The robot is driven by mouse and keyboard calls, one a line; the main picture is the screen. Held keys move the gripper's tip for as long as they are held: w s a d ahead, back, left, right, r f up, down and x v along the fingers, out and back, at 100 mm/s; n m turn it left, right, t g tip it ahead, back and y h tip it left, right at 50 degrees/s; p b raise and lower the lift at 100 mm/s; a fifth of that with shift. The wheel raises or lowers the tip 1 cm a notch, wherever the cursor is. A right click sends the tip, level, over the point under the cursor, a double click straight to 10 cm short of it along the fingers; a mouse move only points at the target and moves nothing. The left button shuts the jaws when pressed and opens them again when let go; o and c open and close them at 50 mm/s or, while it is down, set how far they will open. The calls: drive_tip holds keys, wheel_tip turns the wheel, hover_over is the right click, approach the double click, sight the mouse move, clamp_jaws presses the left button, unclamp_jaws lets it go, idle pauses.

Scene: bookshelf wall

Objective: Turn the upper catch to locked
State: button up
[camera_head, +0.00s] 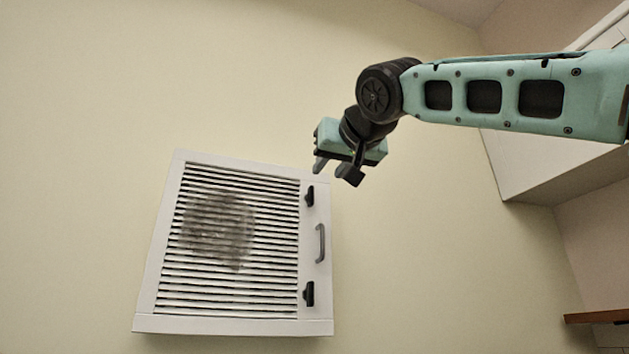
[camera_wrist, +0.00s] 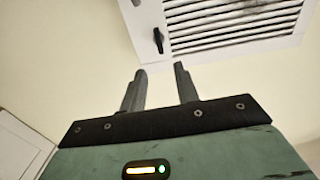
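A white louvred wall panel (camera_head: 318,275) carries two black catches on its right side. The upper catch (camera_head: 310,195) appears as a small black lever standing roughly upright. It also shows in the wrist view (camera_wrist: 158,41), above the gap between my fingers. The lower catch (camera_head: 309,293) looks much alike, near the panel's lower right corner. My gripper (camera_head: 334,173) is above and slightly right of the upper catch in the head view. Its fingers (camera_wrist: 161,72) are apart with nothing between them, and it appears clear of the catch.
A grey handle (camera_head: 320,243) sits between the two catches. A dark stain (camera_head: 217,230) covers part of the louvres. White cabinets (camera_head: 545,160) are on the right, with a brown shelf (camera_head: 598,316) below. The plain wall around the panel is clear.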

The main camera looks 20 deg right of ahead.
sight(312, 190)
drive_tip(key=w+p, duration=0.4)
drive_tip(key=w, duration=0.6)
clamp_jaws()
